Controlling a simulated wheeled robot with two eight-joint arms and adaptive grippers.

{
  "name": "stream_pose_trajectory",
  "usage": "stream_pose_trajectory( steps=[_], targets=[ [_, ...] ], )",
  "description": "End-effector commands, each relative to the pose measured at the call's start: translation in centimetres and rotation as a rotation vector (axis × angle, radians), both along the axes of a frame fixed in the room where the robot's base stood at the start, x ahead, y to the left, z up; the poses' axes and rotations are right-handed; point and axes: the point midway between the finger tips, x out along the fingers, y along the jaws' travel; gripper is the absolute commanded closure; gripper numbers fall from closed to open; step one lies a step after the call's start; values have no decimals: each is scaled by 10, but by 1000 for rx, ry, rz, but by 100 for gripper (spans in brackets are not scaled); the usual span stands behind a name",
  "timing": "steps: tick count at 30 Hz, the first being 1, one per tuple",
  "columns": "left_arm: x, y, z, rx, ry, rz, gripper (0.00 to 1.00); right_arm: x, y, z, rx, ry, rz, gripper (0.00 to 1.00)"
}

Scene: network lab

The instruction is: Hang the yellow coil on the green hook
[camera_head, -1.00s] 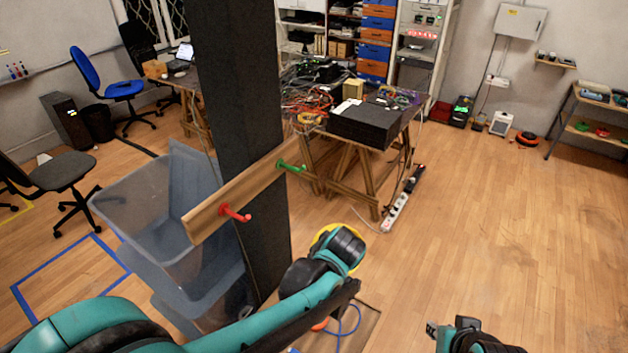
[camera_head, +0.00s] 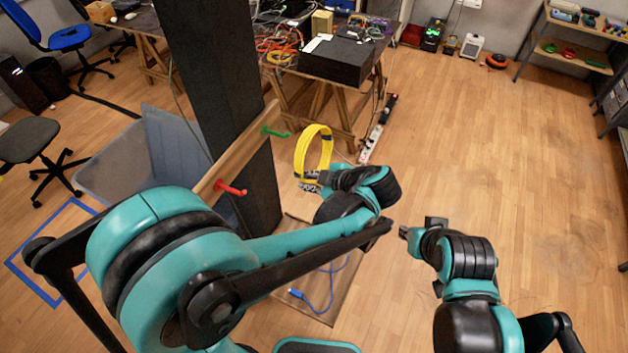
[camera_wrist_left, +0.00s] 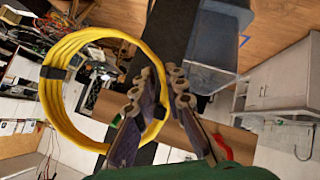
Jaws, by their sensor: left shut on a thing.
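The yellow coil (camera_head: 329,150) is a ring of cable standing roughly upright above my left gripper (camera_head: 312,183). My left gripper is shut on its lower edge. The coil also shows in the left wrist view (camera_wrist_left: 52,98), with dark ties around it, passing by the fingertips (camera_wrist_left: 163,80). The green hook (camera_head: 275,132) sticks out from the far end of a wooden board, just left of the coil in the head view. A gap shows between coil and hook. My right gripper (camera_head: 410,233) is low at the right, and its fingers are too small to judge.
A red hook (camera_head: 231,188) is on the nearer part of the same wooden board (camera_head: 238,158), fixed to a dark column (camera_head: 215,75). A translucent bin (camera_head: 120,165) stands left of it. A cluttered table (camera_head: 385,70) is behind. Floor at right is clear.

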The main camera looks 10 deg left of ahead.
Motion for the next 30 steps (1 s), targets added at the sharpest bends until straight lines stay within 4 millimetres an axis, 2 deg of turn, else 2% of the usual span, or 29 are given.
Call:
stream_pose_trajectory(
  steps=[30],
  targets=[
    [22, 61, -5, 0, 0, 0, 100, 0, 0, 7, 0, 0, 0, 74]
  ],
)
